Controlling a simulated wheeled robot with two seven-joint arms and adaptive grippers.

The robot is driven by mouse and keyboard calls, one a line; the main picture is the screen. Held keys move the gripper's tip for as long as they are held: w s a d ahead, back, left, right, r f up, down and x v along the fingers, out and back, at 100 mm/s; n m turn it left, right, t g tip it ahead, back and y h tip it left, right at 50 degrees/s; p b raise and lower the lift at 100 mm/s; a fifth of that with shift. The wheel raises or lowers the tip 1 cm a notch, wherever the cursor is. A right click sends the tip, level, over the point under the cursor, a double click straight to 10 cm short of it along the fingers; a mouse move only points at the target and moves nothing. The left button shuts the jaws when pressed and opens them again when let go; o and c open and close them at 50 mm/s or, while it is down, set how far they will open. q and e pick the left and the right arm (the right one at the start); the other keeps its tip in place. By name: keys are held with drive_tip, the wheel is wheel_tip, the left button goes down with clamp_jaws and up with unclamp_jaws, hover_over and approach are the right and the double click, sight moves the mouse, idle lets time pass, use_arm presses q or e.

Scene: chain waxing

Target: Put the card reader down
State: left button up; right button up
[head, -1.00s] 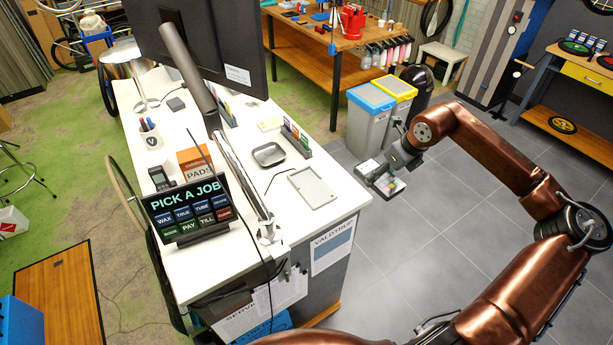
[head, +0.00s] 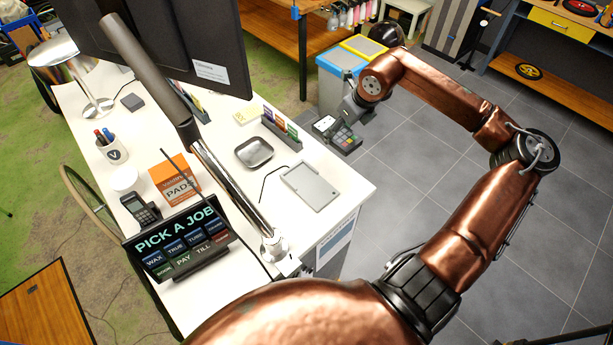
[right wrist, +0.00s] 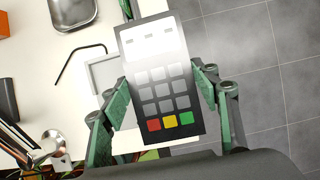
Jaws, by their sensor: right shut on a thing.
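The card reader (right wrist: 157,85) is dark with grey keys and a red, yellow and green bottom row. My right gripper (right wrist: 160,80) is shut on it, a green finger on each side. In the head view the held card reader (head: 337,134) is at the counter's right edge, by my right gripper (head: 350,115). I cannot tell its height above the counter. A pale grey tray-like holder (head: 312,186) lies on the white counter (head: 345,185), to the left of and nearer than the reader; part of it shows behind the reader in the wrist view. My left gripper is not in view.
A metal dish (head: 254,152) and a rack of coloured packets (head: 281,130) stand near the holder. A black bent rod (head: 272,182) lies beside it. A lamp post (head: 232,190), a PICK A JOB sign (head: 180,240) and another handset (head: 137,208) stand left. Bins (head: 340,75) stand behind.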

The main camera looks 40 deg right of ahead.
drive_tip(key=a+f+p, duration=0.1)
drive_tip(key=a+f, duration=0.1)
drive_tip(key=a, duration=0.1)
drive_tip(key=s+a+f+p, duration=0.1)
drive_tip(key=a+f, duration=0.2)
drive_tip(key=a, duration=0.1)
drive_tip(key=s+a+f+p, duration=0.1)
drive_tip(key=a+f, duration=0.1)
drive_tip(key=a, duration=0.1)
drive_tip(key=shift+a+f, duration=0.15)
drive_tip(key=shift+a, duration=0.25)
drive_tip(key=shift+a+f, duration=0.4)
drive_tip(key=shift+f, duration=0.05)
drive_tip(key=f, duration=0.1)
drive_tip(key=f+p, duration=0.2)
drive_tip(key=shift+s+a, duration=0.1)
drive_tip(key=shift+a, duration=0.15)
drive_tip(key=shift+d+f, duration=0.1)
drive_tip(key=shift+f, duration=0.25)
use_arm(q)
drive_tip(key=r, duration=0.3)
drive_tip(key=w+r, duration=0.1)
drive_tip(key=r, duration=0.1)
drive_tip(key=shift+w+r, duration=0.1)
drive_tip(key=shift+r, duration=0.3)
